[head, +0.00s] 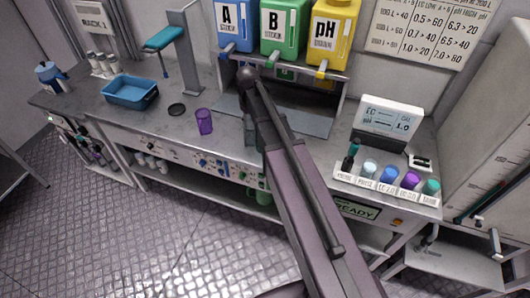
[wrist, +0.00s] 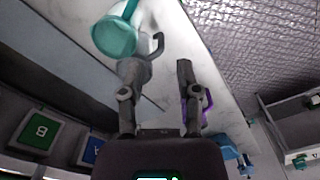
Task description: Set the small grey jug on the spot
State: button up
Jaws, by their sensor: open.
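The small grey jug (wrist: 147,69) shows in the wrist view, partly hidden behind one finger, its curved handle sticking out beyond the fingertips. In the head view my arm and gripper cover where it is, and I cannot make it out. My gripper (wrist: 157,72) is open, one finger overlapping the jug and the other apart from it; I cannot tell if they touch. In the head view my gripper (head: 251,132) is over the counter, right of the purple cup. A flat black disc (head: 177,109) on the counter, left of the purple cup, looks like the spot.
A purple cup (head: 204,121) stands near the counter's front edge. A teal cup (wrist: 114,38) is beside the jug. A blue tray (head: 131,92) and a stand (head: 188,60) are farther left. Coloured canisters (head: 285,30) are on a shelf behind; a bottle rack (head: 388,186) is right.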

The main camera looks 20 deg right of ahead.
jog(key=s+d+m, duration=0.1)
jog(key=s+m, duration=0.3)
jog(key=s, duration=1.4)
jog(key=shift+s, duration=0.1)
jog(key=shift+o, duration=1.1)
jog(key=shift+f, duration=0.1)
notch_tip(320, 180, down, 5)
jog(key=b, duration=0.5)
